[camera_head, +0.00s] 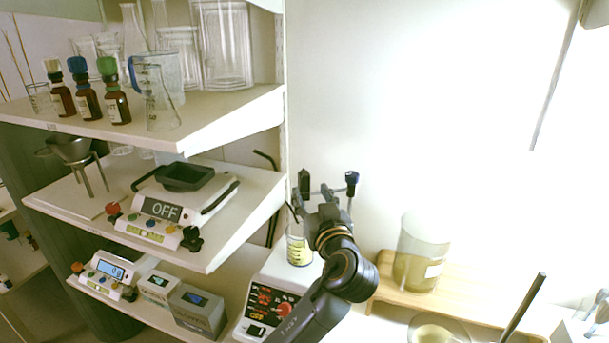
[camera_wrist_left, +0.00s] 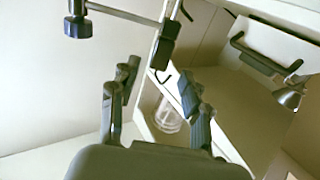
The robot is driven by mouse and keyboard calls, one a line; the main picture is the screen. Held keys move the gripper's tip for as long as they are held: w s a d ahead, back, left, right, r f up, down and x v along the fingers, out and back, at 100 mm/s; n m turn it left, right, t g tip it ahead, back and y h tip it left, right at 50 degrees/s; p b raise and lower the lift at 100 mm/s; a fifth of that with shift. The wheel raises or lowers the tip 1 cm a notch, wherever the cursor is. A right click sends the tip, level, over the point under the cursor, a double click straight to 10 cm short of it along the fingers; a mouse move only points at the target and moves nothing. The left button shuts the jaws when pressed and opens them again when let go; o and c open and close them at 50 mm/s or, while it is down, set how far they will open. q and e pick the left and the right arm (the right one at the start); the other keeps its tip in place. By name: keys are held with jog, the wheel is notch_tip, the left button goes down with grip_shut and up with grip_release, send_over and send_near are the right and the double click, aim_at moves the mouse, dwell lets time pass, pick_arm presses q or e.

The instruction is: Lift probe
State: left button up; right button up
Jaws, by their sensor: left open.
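My left gripper (camera_head: 324,212) is raised in front of the stirrer hot plate (camera_head: 263,303), beside a horizontal metal rod with a black clamp block (camera_head: 304,183) and a dark knob (camera_head: 351,180). In the left wrist view its two fingers (camera_wrist_left: 158,78) are apart, with nothing held between them. The clamp block (camera_wrist_left: 166,45) and knob (camera_wrist_left: 77,26) show beyond the fingertips. A beaker of yellow liquid (camera_head: 298,248) stands on the hot plate, partly behind my arm. I cannot clearly pick out the probe itself. My right gripper is not in view.
Shelves at left hold a scale reading OFF (camera_head: 160,211), brown dropper bottles (camera_head: 115,102), glassware and boxes (camera_head: 198,309). A large beaker (camera_head: 421,252) stands on a wooden board (camera_head: 460,305) at right.

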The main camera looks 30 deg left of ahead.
aim_at(306, 182)
pick_arm(q)
jog(key=p+x, duration=0.1)
jog(key=x, duration=0.5)
jog(key=shift+w+a, duration=0.1)
jog(key=shift+a, duration=0.05)
jog(key=shift+w+a, duration=0.1)
grip_shut()
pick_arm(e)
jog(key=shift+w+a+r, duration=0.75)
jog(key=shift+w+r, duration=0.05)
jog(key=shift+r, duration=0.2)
